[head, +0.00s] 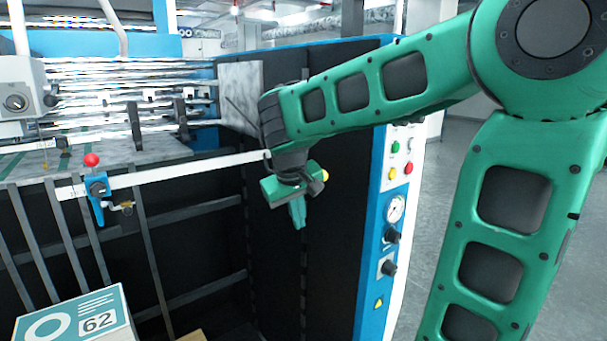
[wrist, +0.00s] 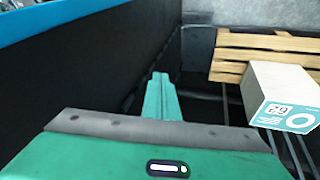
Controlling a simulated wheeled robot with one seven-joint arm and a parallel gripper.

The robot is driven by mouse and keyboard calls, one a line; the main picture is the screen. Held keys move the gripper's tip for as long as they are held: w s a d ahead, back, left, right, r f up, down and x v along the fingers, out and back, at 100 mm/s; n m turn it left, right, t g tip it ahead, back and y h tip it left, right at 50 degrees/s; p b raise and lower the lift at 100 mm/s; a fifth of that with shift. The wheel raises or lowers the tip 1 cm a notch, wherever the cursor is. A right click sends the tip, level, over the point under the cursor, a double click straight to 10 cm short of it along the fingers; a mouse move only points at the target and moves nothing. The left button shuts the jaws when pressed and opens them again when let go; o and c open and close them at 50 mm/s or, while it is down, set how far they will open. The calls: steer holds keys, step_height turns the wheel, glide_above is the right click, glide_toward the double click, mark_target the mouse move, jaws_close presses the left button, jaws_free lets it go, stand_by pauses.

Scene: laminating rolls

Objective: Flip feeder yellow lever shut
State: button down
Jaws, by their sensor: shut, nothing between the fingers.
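In the wrist view the closed fingers (wrist: 160,85) stand out over the dark panel, and no yellow lever shows there.
A red-ball lever on a blue bracket (head: 97,190) sits left on the white rail (head: 190,174). A blue control panel (head: 383,235) with buttons and a gauge stands to the right. A box marked 62 (head: 75,318) rests low left; the wrist view shows a wooden pallet (wrist: 262,42).

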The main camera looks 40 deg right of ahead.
steer(key=w+d+r+m+g+h, duration=0.1)
steer(key=w+r+m+g+h, duration=0.2)
steer(key=r, duration=0.5)
steer(key=a+r+m+t+h, duration=0.1)
steer(key=a+r+m, duration=0.2)
steer(key=a+r, duration=0.55)
steer(key=shift+d+f, duration=0.4)
steer(key=shift+d, duration=0.3)
steer(key=shift+d+f, duration=0.45)
steer(key=shift+d, duration=0.3)
steer(key=shift+d+f, duration=0.4)
steer(key=shift+d, duration=0.3)
steer(key=shift+d, duration=0.1)
steer(key=s+d+f, duration=0.1)
steer(key=d+f, duration=0.2)
steer(key=d, duration=0.3)
steer(key=shift+s+d, duration=0.15)
steer(key=shift+d, duration=0.1)
